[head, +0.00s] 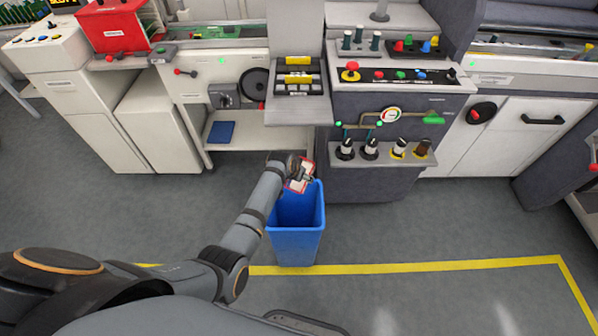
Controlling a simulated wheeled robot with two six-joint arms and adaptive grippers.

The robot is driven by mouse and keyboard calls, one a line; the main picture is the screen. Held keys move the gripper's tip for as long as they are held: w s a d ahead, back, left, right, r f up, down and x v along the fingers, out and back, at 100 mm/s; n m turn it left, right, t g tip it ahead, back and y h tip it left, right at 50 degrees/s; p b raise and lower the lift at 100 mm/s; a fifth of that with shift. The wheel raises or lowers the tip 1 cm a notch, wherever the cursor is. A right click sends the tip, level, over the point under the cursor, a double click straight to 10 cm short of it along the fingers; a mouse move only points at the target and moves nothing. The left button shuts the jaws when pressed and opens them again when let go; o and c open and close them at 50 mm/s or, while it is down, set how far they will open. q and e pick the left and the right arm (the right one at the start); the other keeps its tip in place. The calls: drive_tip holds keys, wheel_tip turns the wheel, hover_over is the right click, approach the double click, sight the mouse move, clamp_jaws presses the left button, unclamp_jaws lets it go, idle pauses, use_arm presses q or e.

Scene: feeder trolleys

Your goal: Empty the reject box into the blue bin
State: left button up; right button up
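The blue bin (296,243) stands upright and open-topped on the floor near the middle, in front of the machines. My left arm reaches in from the left, and my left gripper (302,176) is over the bin's back rim. A small red and white shape shows at the gripper; I cannot tell whether it is part of the gripper or something held. The fingers are too small and covered to read. A red box (112,30) with a pale label sits on the machine at the upper left; I cannot tell whether it is the reject box. My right gripper is out of view.
A grey machine with a control panel (395,76) and a shelf of several knobs (380,154) stands right behind the bin. A dark blue flat item (221,132) lies on a low shelf at left. A yellow floor line (430,267) runs past the bin; the floor right of it is clear.

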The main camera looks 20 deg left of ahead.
use_arm(q)
drive_tip(key=shift+w+g, duration=0.15)
drive_tip(key=shift+g, duration=0.45)
drive_tip(key=f+g+b, duration=0.1)
drive_tip(key=g+b, duration=0.1)
drive_tip(key=b, duration=0.1)
drive_tip(key=f+g+y+b, duration=0.1)
drive_tip(key=f+g+b, duration=0.1)
drive_tip(key=b, duration=0.1)
drive_tip(key=shift+w+d+b, duration=0.1)
drive_tip(key=shift+w+b, duration=0.1)
drive_tip(key=shift+b, duration=0.1)
drive_tip(key=shift+r+g+b, duration=0.1)
drive_tip(key=shift+g+b, duration=0.2)
drive_tip(key=shift+b, duration=0.3)
drive_tip(key=shift+r, duration=0.15)
drive_tip(key=shift+r, duration=0.15)
wheel_tip(320, 180, up, 8)
drive_tip(key=p, duration=0.9)
drive_tip(key=shift+f, duration=0.2)
